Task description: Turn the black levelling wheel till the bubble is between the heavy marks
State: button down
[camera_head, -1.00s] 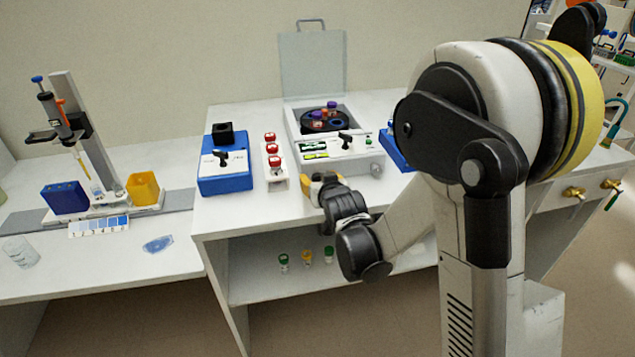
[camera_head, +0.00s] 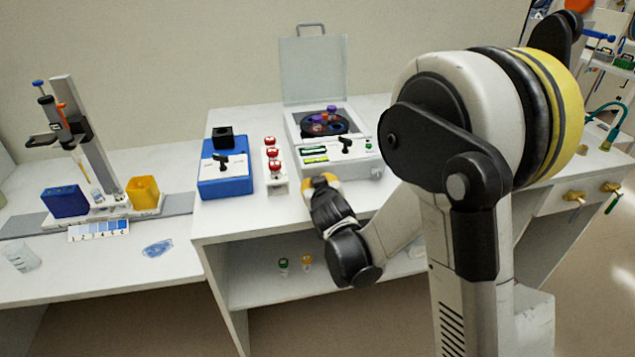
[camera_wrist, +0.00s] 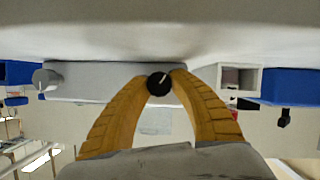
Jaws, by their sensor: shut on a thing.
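The black levelling wheel (camera_wrist: 159,83), a small round knob with a white line on its face, shows in the wrist view on the front of a light grey centrifuge-like unit (camera_wrist: 100,82). My gripper (camera_wrist: 160,85) has its two yellow fingers closed on the wheel from both sides. In the head view my gripper (camera_head: 323,181) is at the unit's lower front edge and hides the wheel. A yellow-green level strip (camera_head: 315,160) lies on the unit (camera_head: 352,163); the bubble and heavy marks are too small to read.
A white rack (camera_head: 277,186) with red-capped tubes stands close left of my gripper, beside a blue box (camera_head: 226,181). A silver knob (camera_head: 376,172) is on the unit's right front. The unit's lid (camera_head: 313,68) stands open. Capped tubes (camera_head: 283,265) stand on the shelf below.

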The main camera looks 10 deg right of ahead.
dwell(0.3)
jog(key=c, duration=1.1)
grip_release()
jog(key=shift+s, duration=0.15)
jog(key=v, duration=1.1)
jog(key=shift+s+a+r, duration=0.15)
jog(key=shift+s+a, duration=0.05)
jog(key=shift+s, duration=0.15)
